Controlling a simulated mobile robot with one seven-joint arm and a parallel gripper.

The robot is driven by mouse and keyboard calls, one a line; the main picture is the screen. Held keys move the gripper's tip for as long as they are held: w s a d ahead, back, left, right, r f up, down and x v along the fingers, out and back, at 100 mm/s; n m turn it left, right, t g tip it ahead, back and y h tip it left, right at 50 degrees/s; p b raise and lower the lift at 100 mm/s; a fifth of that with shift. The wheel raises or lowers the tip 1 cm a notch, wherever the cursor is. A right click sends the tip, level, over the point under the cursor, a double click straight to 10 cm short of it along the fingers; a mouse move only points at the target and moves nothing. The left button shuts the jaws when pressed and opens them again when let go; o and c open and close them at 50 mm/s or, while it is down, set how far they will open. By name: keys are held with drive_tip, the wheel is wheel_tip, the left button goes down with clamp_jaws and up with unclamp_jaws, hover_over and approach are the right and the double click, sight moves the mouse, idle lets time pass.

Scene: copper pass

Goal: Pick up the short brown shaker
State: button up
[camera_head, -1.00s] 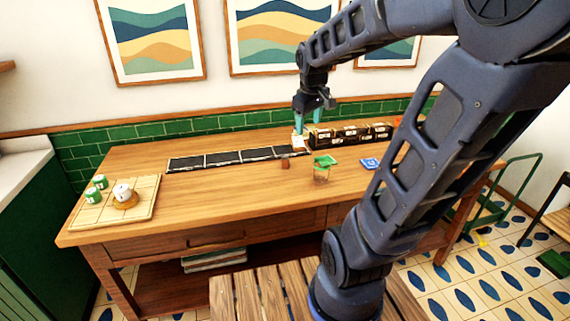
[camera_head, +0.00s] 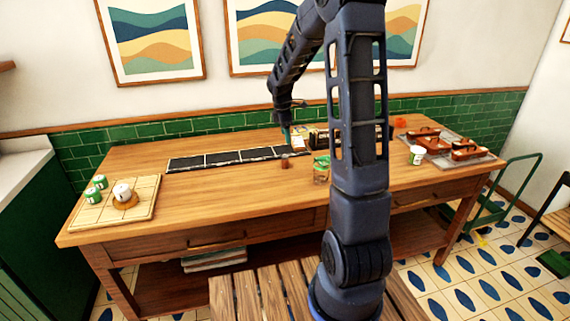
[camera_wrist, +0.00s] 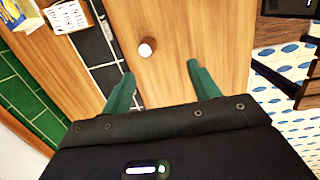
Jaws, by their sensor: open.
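The short brown shaker (camera_head: 284,164) stands on the wooden table just in front of the right end of the row of black trays. In the wrist view the shaker (camera_wrist: 147,47) is seen from above as a small brown cylinder with a pale top, beyond and between my two green fingers. My gripper (camera_wrist: 160,75) is open and empty, with a wide gap between the fingertips. In the head view my gripper (camera_head: 287,138) hangs behind the shaker, above the back part of the table, partly hidden by its own wrist.
A glass jar with a green lid (camera_head: 320,170) stands right of the shaker. The black tray row (camera_head: 225,158) lies to its left. A white cup (camera_head: 416,155) and a rack of brown-handled items (camera_head: 450,148) are at right. The table front-left of the shaker is clear.

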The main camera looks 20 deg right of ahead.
sight(285, 156)
drive_tip(key=w+f+n, duration=0.1)
drive_tip(key=f, duration=0.1)
drive_tip(key=w+f, duration=0.2)
drive_tip(key=w+f+n, duration=0.1)
drive_tip(key=f, duration=0.1)
drive_tip(key=shift+w+a+n+g, duration=0.15)
drive_tip(key=shift+a+n+g, duration=0.05)
drive_tip(key=shift+n+g, duration=0.1)
drive_tip(key=f, duration=0.3)
drive_tip(key=d+f, duration=0.1)
drive_tip(key=f, duration=0.6)
drive_tip(key=shift+w+d+f, duration=0.15)
drive_tip(key=shift+d+f, duration=0.1)
drive_tip(key=shift+d, duration=0.05)
drive_tip(key=c, duration=1.1)
